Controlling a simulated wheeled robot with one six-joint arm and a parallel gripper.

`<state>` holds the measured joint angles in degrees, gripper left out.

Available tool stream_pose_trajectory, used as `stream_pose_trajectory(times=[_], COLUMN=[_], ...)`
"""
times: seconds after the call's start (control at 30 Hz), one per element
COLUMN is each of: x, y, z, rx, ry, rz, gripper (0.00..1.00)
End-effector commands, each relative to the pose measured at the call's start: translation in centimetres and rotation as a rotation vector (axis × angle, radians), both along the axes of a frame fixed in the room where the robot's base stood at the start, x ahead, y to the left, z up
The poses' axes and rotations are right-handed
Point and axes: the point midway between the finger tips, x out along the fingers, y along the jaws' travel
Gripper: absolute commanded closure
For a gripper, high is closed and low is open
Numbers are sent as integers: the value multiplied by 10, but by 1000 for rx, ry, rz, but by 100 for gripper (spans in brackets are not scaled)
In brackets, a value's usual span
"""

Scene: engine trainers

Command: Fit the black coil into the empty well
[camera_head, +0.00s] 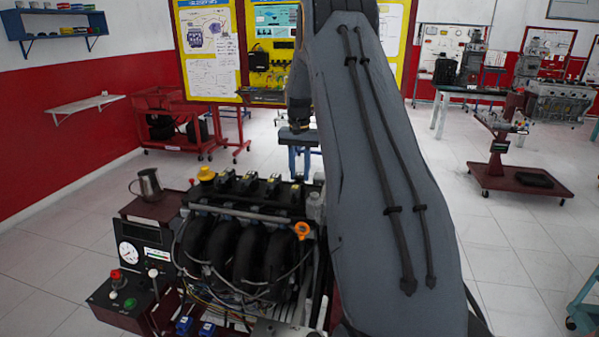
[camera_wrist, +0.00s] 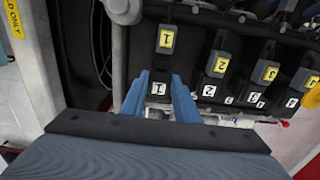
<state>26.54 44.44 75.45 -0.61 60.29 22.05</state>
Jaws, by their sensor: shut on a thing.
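In the wrist view, the black coil (camera_wrist: 166,38) with a yellow "1" label stands at the tips of my gripper (camera_wrist: 160,78), whose blue fingers are shut on it. It sits a little out of line with the other coils of the row. A black spot with a white "1" label (camera_wrist: 158,87) shows between the fingers. The well's opening is hidden, so I cannot tell how deep the coil sits. In the head view, my gripper (camera_head: 301,175) points down at the right end of the engine's (camera_head: 245,245) coil row; the held coil is not clear there.
Coils with yellow labels 2 (camera_wrist: 220,65), 3 (camera_wrist: 270,72) and 4 (camera_wrist: 312,80) stand close on the right in the wrist view. A yellow cap (camera_head: 206,173) and an orange ring (camera_head: 301,230) stick out of the engine. A metal jug (camera_head: 148,185) stands left.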

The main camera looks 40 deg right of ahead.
Motion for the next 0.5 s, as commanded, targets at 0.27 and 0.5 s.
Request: stream_pose_trajectory(times=[0.27, 0.5], x=[0, 1], y=[0, 0], z=[-4, -11], rx=[0, -1], ry=[0, -1], rz=[0, 0], gripper=[99, 99])
